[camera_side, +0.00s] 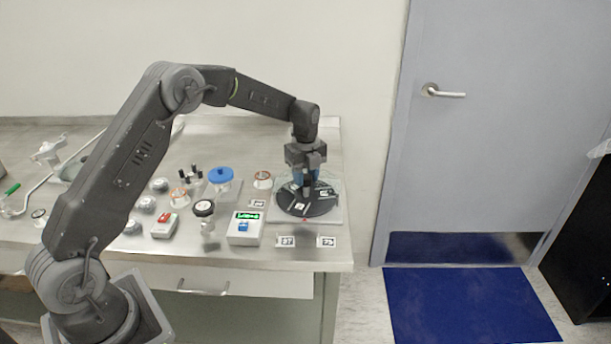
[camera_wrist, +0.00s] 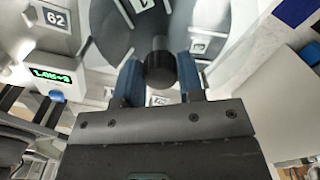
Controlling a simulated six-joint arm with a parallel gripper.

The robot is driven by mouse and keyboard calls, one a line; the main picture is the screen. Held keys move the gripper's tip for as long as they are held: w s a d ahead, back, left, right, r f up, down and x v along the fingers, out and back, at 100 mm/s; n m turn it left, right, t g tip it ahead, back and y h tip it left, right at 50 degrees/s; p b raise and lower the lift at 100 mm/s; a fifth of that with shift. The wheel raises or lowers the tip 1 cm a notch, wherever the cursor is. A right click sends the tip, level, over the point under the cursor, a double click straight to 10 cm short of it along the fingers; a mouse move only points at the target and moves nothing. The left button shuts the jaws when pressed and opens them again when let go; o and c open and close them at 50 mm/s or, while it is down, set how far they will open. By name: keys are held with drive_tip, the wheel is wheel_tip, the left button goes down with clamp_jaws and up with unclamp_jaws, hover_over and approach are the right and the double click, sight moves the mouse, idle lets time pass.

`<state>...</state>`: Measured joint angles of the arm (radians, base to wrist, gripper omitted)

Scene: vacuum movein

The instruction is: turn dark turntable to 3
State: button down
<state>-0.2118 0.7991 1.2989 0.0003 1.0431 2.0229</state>
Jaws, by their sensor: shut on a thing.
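The dark turntable (camera_side: 318,208) is a round black disc on a light square base at the right end of the metal bench. White marked tags lie on its top; I cannot read a 3 on them. In the wrist view the disc (camera_wrist: 112,28) fills the upper middle, with a dark upright knob (camera_wrist: 160,68) on it. My gripper (camera_side: 307,190) points down over the disc. In the wrist view its blue-padded fingers (camera_wrist: 160,82) are on either side of the knob, shut on it. The lower part of the knob's surroundings is partly hidden by the fingers.
A white box with a green display (camera_side: 246,226) stands left of the turntable. Marker tags (camera_side: 287,241) lie in front. A blue-lidded jar (camera_side: 221,176) and several small knobs and dials stand further left. The bench's right edge is close to the turntable.

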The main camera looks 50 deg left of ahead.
sight(307, 176)
drive_tip(key=m, duration=0.5)
drive_tip(key=shift+w+d+m, duration=0.1)
drive_tip(key=shift+m, duration=0.2)
drive_tip(key=m, duration=0.5)
drive_tip(key=shift+m, duration=0.4)
drive_tip(key=c, duration=0.7)
unclamp_jaws()
drive_tip(key=shift+c, duration=0.2)
wheel_tip(307, 176, up, 14)
